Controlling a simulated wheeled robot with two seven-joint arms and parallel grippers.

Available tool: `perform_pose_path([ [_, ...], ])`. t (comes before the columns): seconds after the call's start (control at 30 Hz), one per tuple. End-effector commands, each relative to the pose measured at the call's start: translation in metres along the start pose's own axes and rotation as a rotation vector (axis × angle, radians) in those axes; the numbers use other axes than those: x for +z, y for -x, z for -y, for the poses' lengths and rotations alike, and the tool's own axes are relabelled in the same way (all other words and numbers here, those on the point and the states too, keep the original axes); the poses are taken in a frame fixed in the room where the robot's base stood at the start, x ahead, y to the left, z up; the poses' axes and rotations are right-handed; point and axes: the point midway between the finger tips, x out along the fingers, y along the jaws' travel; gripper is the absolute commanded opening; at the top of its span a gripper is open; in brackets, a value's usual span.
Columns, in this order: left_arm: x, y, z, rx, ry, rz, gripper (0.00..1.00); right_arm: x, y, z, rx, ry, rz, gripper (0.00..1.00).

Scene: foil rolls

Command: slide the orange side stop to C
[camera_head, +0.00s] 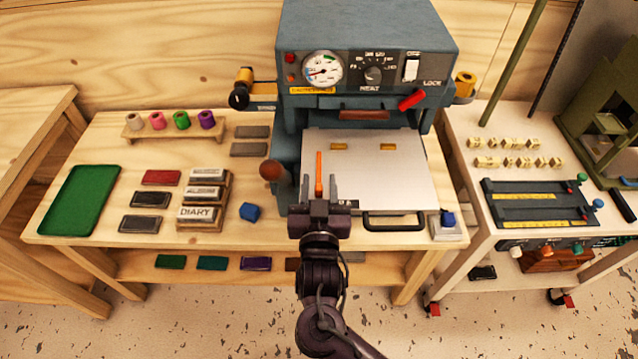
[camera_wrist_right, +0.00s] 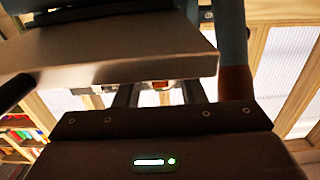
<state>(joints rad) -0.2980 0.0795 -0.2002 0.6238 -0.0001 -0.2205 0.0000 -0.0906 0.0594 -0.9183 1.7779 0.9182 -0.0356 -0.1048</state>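The orange side stop (camera_head: 319,172) is a thin upright-looking bar at the left part of the pale press plate (camera_head: 385,180). My right gripper (camera_head: 319,186) is at the plate's front left edge, its two fingers apart, one on each side of the stop's near end. A gap shows between the stop and each finger, so it is open. In the right wrist view the fingers (camera_wrist_right: 158,94) are also apart, below the plate's edge (camera_wrist_right: 120,62); a small reddish bit between them is too unclear to name. No letter C is readable on the plate. My left gripper is not in view.
The blue-grey press (camera_head: 368,30) stands behind the plate, with a red lever (camera_head: 412,99). A brown knob (camera_head: 271,170) is left of the gripper, a dark handle (camera_head: 393,222) to its right.

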Motion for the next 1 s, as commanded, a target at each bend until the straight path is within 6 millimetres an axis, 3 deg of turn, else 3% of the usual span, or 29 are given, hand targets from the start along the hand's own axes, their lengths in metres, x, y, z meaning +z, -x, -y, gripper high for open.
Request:
perform_pose_path([
  [0.07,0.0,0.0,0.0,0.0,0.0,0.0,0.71,0.0,0.0,0.0,0.0,0.0,0.0,0.35],
  [0.33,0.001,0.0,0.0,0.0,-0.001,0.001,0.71,0.0,0.0,0.0,0.0,0.0,0.0,0.0],
  [0.63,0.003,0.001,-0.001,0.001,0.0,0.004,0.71,0.0,0.001,-0.002,0.0,0.0,0.0,0.0],
  [0.87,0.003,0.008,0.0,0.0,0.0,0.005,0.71,0.0,0.001,-0.03,0.004,0.003,0.001,0.0],
  [1.0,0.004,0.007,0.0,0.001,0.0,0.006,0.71,0.001,0.0,-0.031,0.003,0.001,0.0,0.0],
])
